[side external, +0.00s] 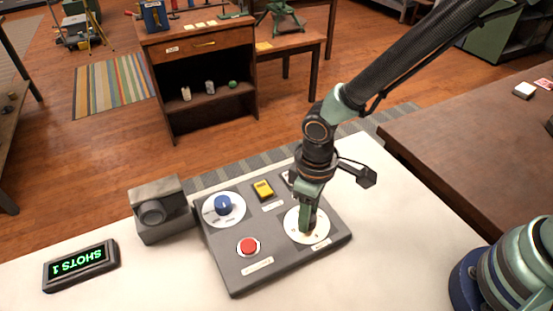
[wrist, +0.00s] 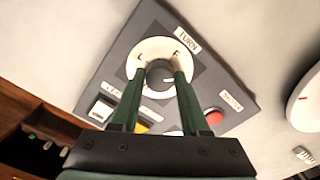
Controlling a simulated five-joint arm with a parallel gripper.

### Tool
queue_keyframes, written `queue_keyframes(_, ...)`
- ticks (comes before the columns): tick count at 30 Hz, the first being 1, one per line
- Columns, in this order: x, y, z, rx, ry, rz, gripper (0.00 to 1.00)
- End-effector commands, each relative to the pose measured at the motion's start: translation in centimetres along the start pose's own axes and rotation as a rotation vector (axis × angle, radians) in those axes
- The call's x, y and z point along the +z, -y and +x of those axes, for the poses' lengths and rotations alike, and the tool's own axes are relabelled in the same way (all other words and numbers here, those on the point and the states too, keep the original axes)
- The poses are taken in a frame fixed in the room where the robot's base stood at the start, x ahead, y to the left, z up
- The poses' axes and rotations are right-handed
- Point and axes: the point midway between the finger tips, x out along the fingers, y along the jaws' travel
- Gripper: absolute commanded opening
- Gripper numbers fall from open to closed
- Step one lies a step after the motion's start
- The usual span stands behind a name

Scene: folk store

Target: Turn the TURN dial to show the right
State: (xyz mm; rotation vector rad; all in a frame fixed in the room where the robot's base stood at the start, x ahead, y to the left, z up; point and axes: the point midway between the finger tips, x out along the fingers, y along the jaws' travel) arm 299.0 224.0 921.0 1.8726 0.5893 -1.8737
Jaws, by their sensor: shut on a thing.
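A grey control panel (side external: 237,270) lies on the pale table. The TURN dial's white disc (side external: 293,232) is at its right side, under my gripper (side external: 307,228). In the wrist view the TURN label (wrist: 187,40) sits beside the white disc (wrist: 150,47), which bears letters near its rim. My gripper (wrist: 160,76) is shut on the dial's knob, with one green finger on each side of it. The fingers cover much of the knob, and I cannot tell which mark it points to.
In the wrist view a white round thing (wrist: 304,101) is at the right.

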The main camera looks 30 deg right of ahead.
Motion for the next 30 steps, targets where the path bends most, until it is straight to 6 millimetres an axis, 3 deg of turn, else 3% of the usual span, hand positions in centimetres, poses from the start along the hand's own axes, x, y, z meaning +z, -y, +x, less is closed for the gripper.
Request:
queue_keyframes(18,-0.24,-0.30,-0.11,-0.012,-0.036,0.569,0.00)
queue_keyframes(30,-0.16,-0.27,-0.11,-0.017,-0.040,0.775,0.00)
